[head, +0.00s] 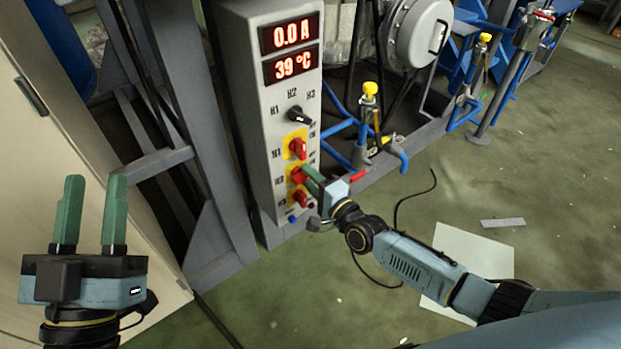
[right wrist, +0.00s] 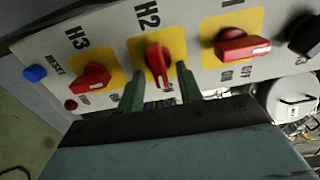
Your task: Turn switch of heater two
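The control box (head: 262,130) has a column of red knobs on yellow plates. The heater two switch, a red knob marked H2 (right wrist: 157,60), stands about lengthwise between my right gripper's fingers in the right wrist view. The H1 knob (right wrist: 242,44) and H3 knob (right wrist: 90,80) lie crosswise to it. My right gripper (right wrist: 160,72) is open, with a green finger on either side of the H2 knob and small gaps visible. In the head view my right gripper (head: 305,172) partly hides this knob. My left gripper (head: 91,185) is open and empty, away from the box.
The box displays (head: 291,51) read 0.0 A and 39 °C. A black selector knob (head: 300,115) sits above the red knobs, and a blue reset button (right wrist: 35,73) beside H3. Grey frame posts (head: 165,120) stand left of the box. Yellow-topped valves (head: 370,90) stand to its right.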

